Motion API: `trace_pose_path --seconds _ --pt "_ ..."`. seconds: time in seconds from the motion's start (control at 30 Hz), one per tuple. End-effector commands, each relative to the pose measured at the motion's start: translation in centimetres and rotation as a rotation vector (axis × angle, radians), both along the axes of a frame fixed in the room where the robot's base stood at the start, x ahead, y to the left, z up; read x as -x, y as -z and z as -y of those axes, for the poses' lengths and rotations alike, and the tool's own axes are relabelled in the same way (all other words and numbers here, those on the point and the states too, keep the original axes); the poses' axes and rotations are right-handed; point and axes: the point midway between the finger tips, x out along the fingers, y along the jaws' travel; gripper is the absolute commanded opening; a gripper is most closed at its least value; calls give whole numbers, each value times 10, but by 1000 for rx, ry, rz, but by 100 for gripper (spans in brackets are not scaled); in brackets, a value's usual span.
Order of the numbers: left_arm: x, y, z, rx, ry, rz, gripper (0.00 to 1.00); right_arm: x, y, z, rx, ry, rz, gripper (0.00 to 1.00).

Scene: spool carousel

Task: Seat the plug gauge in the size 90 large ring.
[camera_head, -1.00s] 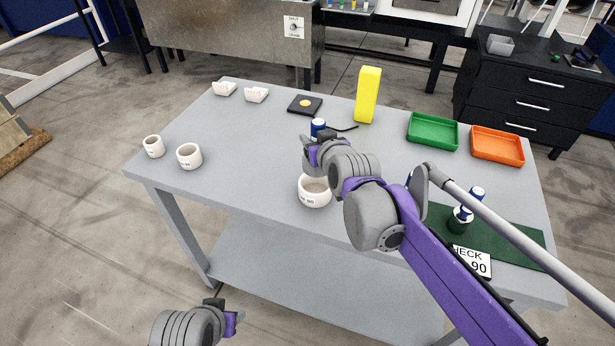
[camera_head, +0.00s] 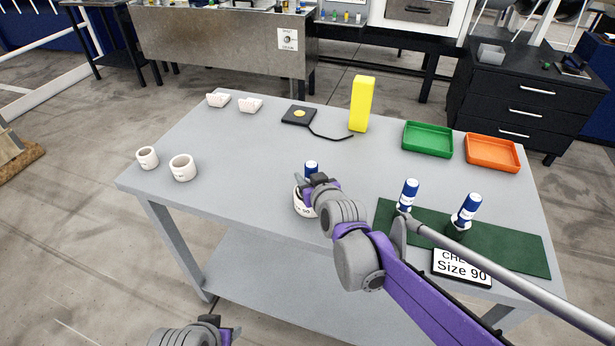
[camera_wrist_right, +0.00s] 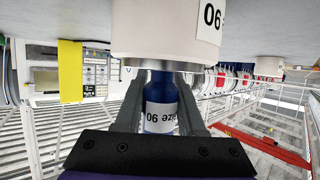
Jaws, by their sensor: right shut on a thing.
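My right gripper (camera_head: 314,182) is shut on the blue handle of a plug gauge (camera_head: 311,167), which is upright at the large white ring (camera_head: 302,206). In the right wrist view, which is upside down, the fingers (camera_wrist_right: 160,104) clasp the blue handle (camera_wrist_right: 160,92) marked size 90. A short metal part shows between the handle and the ring (camera_wrist_right: 160,40), which bears a 90 label. The gauge's lower end is hidden by the ring, so its depth cannot be told. My left gripper (camera_head: 226,332) is low at the left, off the table and apart from the objects.
Two more blue-handled gauges (camera_head: 408,193) (camera_head: 468,208) stand on the green mat (camera_head: 520,254) behind a size 90 sign (camera_head: 462,267). Two smaller rings (camera_head: 147,157) (camera_head: 182,168) stand at left. A yellow block (camera_head: 361,104), green tray (camera_head: 428,140) and orange tray (camera_head: 492,153) are at the back.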

Motion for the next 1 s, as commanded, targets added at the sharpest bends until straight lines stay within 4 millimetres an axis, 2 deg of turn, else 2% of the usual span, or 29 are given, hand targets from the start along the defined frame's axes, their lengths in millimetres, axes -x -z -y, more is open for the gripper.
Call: trace_pose_path --seconds 0.03,0.07,0.2,0.23,0.5,0.63,0.77,1.0 --pt "0 0 0 0 0 0 50 0 -1 0 0 0 1 0" --pt "0 0 0 0 0 0 50 0 0 0 0 0 0 40" --pt "0 0 0 0 0 0 50 0 0 0 0 0 0 65" --pt "0 0 0 0 0 0 50 0 0 0 0 0 0 68" --pt "0 0 0 0 0 0 50 0 -1 0 0 0 0 68" --pt "0 -1 0 0 0 0 50 7 -4 2 0 0 0 68" --pt "0 -2 0 0 0 1 50 23 -11 8 0 0 0 68" --pt "-1 -6 0 0 0 2 50 66 -30 23 -1 0 0 68"
